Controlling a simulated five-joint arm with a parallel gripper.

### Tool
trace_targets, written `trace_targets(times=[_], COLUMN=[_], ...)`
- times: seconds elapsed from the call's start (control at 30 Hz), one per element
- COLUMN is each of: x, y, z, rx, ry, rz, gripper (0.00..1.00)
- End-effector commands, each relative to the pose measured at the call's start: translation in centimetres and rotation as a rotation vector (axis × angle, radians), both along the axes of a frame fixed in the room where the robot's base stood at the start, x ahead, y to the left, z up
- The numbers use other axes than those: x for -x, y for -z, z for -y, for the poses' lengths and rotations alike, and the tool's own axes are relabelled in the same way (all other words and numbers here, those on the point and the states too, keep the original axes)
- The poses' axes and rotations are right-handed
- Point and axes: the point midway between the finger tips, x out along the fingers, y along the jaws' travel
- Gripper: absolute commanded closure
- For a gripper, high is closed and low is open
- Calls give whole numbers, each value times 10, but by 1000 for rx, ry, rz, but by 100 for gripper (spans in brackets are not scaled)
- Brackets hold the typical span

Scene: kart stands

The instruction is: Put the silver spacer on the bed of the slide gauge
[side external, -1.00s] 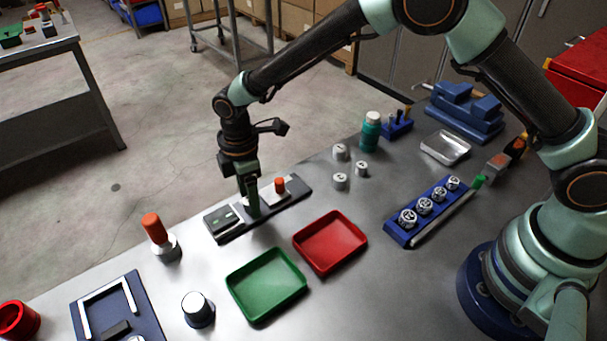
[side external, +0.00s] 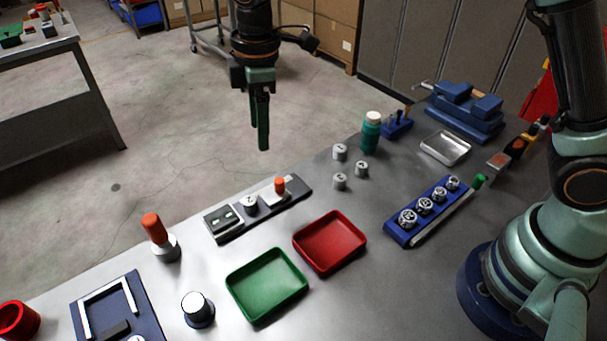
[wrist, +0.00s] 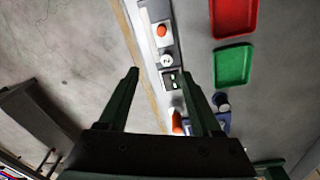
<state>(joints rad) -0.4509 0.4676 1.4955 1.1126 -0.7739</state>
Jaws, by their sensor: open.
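The slide gauge (side external: 231,230) is a long dark bar with a display block at its left end and an orange-knobbed slider (side external: 279,188) toward its right. A small silver spacer (side external: 250,204) stands upright on its bed, between the display block and the slider. The spacer also shows in the wrist view (wrist: 166,61), on the gauge (wrist: 175,54). My gripper (side external: 262,147) hangs well above the gauge, fingers pointing down, apart from everything. In the wrist view its two fingers (wrist: 160,71) are spread with nothing held between them.
Red (side external: 330,243) and green (side external: 267,286) trays lie in front of the gauge. Several loose silver pieces (side external: 340,182) stand to its right, near a teal bottle (side external: 370,133). A blue rack (side external: 398,231) holds several silver cylinders. An orange-handled tool (side external: 160,238) stands left of the gauge.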

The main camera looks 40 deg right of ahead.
Motion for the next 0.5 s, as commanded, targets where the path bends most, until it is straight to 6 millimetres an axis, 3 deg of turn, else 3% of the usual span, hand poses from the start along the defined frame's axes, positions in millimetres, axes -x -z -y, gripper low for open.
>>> trace_targets(times=[0.03, 0.2, 0.5], x=[3, 23, 81], y=[-17, -54, -86], z=[18, 70, 150], rx=[-15, -67, -173], ry=[72, 322, 752], rz=[26, 99, 226], gripper=[34, 34, 34])
